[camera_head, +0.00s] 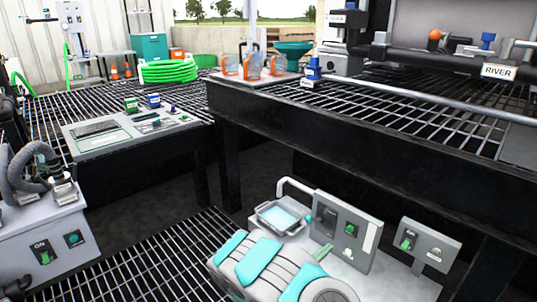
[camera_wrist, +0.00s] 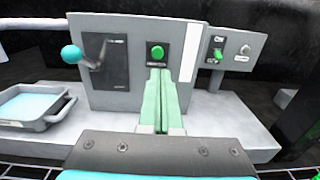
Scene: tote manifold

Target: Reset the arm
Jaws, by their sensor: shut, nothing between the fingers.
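My gripper (camera_head: 320,251) is low in the middle of the head view, at the end of my grey and teal arm. In the wrist view its green fingers (camera_wrist: 158,75) lie together, shut and empty. They point at a grey control panel (camera_wrist: 112,82) with a green button (camera_wrist: 157,53) just beyond the fingertips in the picture. I cannot tell whether the tips touch the panel.
The panel has a teal-knobbed lever (camera_wrist: 71,54). A tray of pale blue liquid (camera_wrist: 32,107) is at left, and a smaller switch box (camera_wrist: 226,58) at right. Dark grated benches (camera_head: 300,122) stand behind. A grey ON box (camera_head: 45,240) is at far left.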

